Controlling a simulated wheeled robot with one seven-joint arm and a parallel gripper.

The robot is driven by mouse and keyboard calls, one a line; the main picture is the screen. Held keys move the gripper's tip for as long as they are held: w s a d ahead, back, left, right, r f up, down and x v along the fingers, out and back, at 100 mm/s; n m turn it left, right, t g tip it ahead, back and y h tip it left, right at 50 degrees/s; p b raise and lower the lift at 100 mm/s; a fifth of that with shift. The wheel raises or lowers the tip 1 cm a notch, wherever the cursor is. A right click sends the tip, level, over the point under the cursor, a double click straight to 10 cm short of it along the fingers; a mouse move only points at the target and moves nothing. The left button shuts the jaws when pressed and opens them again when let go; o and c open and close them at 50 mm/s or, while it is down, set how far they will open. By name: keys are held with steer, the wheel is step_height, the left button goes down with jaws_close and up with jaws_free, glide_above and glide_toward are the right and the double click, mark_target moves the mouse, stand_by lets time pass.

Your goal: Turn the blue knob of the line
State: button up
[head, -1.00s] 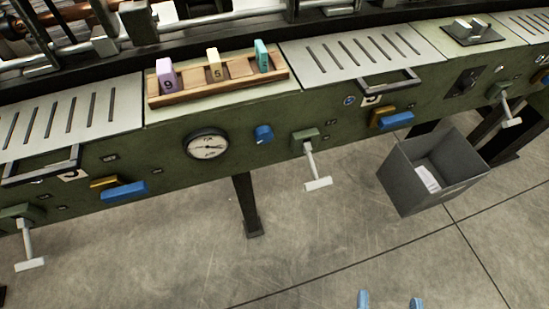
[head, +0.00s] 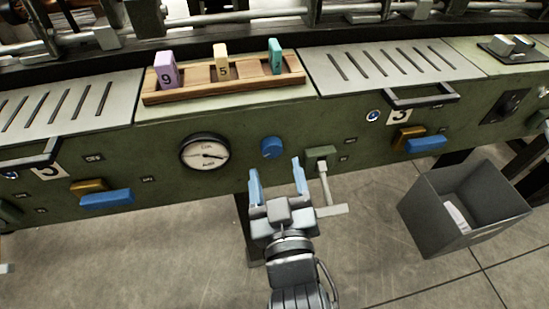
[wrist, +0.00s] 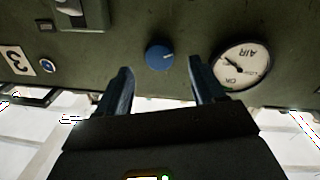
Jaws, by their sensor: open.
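The blue knob (head: 271,147) sits on the green front panel of the line (head: 340,150), just right of a round white gauge (head: 205,152). My gripper (head: 275,172) has blue fingers spread apart and is empty. It is below and in front of the knob, apart from it. In the wrist view the knob appears beyond the gap between the two fingertips (wrist: 160,75); the gauge (wrist: 241,65) is beside the right finger.
A lever with a pale handle (head: 326,190) juts out just right of my gripper. A grey bin (head: 430,215) stands on the floor at right. A wooden rack (head: 190,95) with numbered blocks lies above the knob. Blue-and-yellow switches (head: 105,196) flank the panel.

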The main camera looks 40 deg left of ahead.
mark_target(273, 153)
steer(key=shift+x, duration=2.1)
steer(key=c, duration=1.1)
steer(key=shift+o, duration=0.2)
steer(key=shift+n, duration=0.4)
steer(key=shift+d+n+p, duration=0.1)
steer(key=shift+n+p, duration=0.9)
steer(key=shift+n, duration=0.2)
steer(key=shift+n+p, duration=0.7)
steer(key=shift+n, duration=0.7)
